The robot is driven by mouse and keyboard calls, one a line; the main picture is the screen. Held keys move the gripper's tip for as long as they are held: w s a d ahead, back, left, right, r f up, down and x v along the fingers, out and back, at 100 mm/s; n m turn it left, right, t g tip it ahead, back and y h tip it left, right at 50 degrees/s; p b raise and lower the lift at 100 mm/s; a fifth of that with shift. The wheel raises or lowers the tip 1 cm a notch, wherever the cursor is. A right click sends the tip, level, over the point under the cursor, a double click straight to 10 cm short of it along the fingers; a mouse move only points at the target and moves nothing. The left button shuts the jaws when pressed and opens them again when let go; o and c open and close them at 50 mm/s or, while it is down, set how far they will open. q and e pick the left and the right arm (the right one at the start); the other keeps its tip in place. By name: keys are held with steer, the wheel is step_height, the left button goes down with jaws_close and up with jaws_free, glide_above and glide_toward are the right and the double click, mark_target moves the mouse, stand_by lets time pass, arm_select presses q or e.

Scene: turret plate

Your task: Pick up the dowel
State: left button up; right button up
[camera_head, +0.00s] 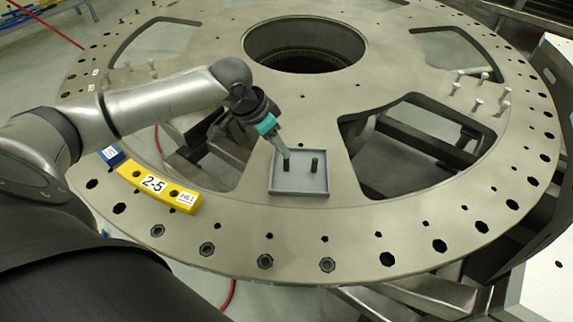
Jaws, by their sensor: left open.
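Two dark upright pegs stand in a shallow grey tray (300,191) on the turret plate; which one the task calls the dowel I cannot tell. The right peg (314,165) stands clear of the gripper. The left peg (285,168) is right at the fingertips of my left gripper (285,156). My left gripper comes in from the upper left, pointing down over the tray, with a teal band above its fingers. It is open. Whether the fingers touch the left peg I cannot tell. My right gripper is not in view.
The large round metal turret plate (350,235) has wide cut-outs beside the tray and a round central opening. A yellow block (158,188) marked 2-5 and a blue block (112,156) lie left of the tray. Several pins (478,104) stand at the right.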

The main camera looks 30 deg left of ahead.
mark_target(286, 164)
arm_select(q)
steer(key=x, duration=0.3)
steer(key=shift+w+f, duration=0.15)
steer(key=shift+f, duration=0.05)
steer(key=shift+a+b+x, duration=0.15)
steer(key=shift+b+x, duration=0.3)
steer(key=shift+x, duration=0.9)
steer(key=shift+a+b+x, duration=0.15)
steer(key=shift+b+x, duration=0.25)
steer(key=shift+x, duration=0.95)
jaws_close()
